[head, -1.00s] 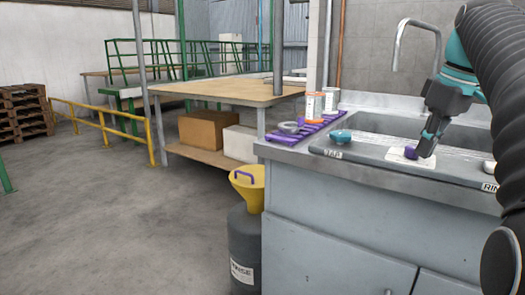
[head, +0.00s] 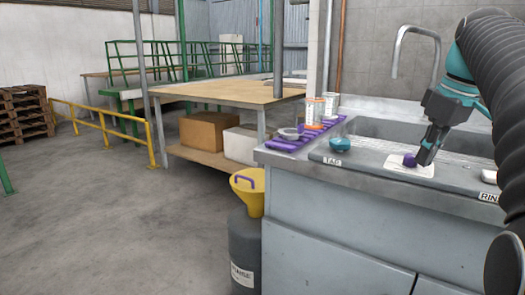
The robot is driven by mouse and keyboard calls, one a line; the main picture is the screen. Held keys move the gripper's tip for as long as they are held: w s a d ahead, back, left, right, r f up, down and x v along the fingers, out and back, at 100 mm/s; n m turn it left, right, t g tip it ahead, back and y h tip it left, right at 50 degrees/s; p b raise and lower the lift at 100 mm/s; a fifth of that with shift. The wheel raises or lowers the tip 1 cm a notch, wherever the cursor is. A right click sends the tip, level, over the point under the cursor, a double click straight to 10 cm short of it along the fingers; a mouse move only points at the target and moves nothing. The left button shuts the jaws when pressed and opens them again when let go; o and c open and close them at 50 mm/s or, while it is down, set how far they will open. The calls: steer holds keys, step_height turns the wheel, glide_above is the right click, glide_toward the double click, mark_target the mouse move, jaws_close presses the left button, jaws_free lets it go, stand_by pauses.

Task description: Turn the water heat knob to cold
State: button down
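A purple knob (head: 409,160) sits on a white plate (head: 424,171) on the sink's front ledge. I cannot read its markings or tell which way it points. My gripper (head: 424,156) reaches down from the right, its fingertips at the knob's right side. They touch it or are very close; I cannot tell which. The fingers look close together, but their gap is hidden from this side. A teal knob (head: 340,144) stands to the left, above a label reading TAP (head: 332,161). A pale knob (head: 489,175) is at the right, near a partly cut-off label.
The metal sink (head: 385,130) has a tall faucet (head: 398,50) behind it. A purple rack (head: 300,138) with pale containers (head: 314,110) stands at its left end. A yellow funnel (head: 247,190) on a dark container is below left.

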steer(key=shift+s, duration=0.1)
steer(key=shift+s+d, duration=0.15)
steer(key=shift+s, duration=0.1)
step_height(320, 180, up, 2)
steer(key=shift+r+p, duration=0.15)
steer(key=shift+p, duration=0.7)
steer(key=shift+r, duration=1.85)
steer(key=s+a+f+m+t, duration=0.1)
steer(key=s+a+f, duration=0.4)
steer(key=f, duration=0.4)
steer(key=s+a+f+m+t, duration=0.1)
steer(key=s+a+f+m, duration=0.1)
steer(key=s+a+f, duration=0.4)
steer(key=s+a+f+m+t+h, duration=0.1)
steer(key=s+a+f, duration=0.4)
steer(key=f, duration=0.9)
steer(key=shift+s+a+f+m, duration=0.15)
steer(key=shift+s+f+m, duration=0.05)
steer(key=shift+s+m, duration=0.45)
